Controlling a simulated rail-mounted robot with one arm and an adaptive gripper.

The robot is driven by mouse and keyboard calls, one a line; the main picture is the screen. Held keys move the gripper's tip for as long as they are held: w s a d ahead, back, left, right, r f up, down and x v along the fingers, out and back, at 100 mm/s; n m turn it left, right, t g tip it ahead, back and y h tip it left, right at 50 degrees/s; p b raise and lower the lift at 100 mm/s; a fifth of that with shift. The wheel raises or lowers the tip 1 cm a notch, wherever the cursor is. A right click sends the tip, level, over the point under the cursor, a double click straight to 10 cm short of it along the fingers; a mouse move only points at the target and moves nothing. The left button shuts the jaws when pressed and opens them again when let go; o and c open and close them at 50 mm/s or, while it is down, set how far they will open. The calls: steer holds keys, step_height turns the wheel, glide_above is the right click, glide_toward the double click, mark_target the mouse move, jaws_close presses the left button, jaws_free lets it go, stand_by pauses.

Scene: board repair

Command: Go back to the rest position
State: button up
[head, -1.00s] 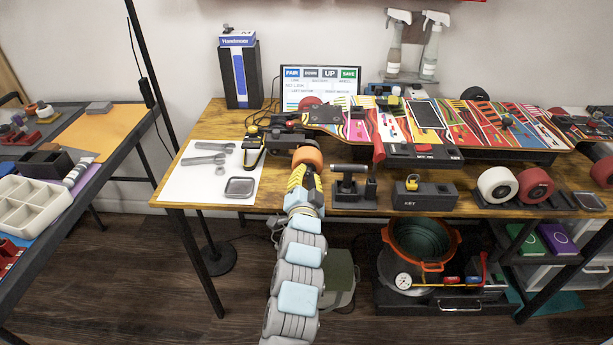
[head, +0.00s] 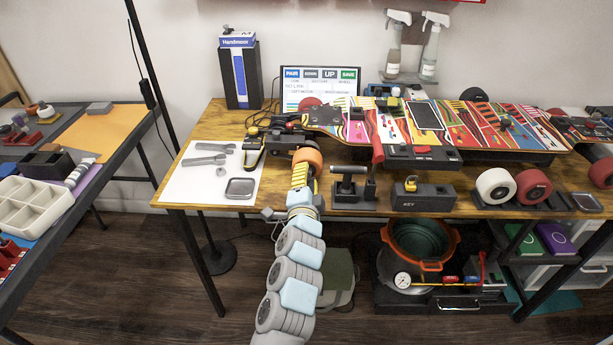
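My gripper (head: 303,172) is at the front edge of the wooden workbench (head: 222,116), just in front of an orange wheel (head: 307,157) at the left end of the colourful board (head: 392,124). The arm comes up from the bottom of the head view and hides part of the bench edge. The gripper's fingers are small and partly hidden by its own body, so I cannot see whether they are open or shut, or whether they touch the wheel.
A black stand (head: 348,187) and a grey KEY box (head: 423,195) stand close right of my gripper. A white mat (head: 190,187) with wrenches and a small tray (head: 240,188) lies left. Below are an orange-rimmed pot (head: 452,252) and a green bin (head: 342,275).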

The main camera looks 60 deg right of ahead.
stand_by(0.5)
steer(key=p+v, duration=0.2)
steer(key=v, duration=0.5)
steer(key=shift+a, duration=0.2)
stand_by(0.6)
steer(key=shift+s, duration=0.1)
stand_by(0.4)
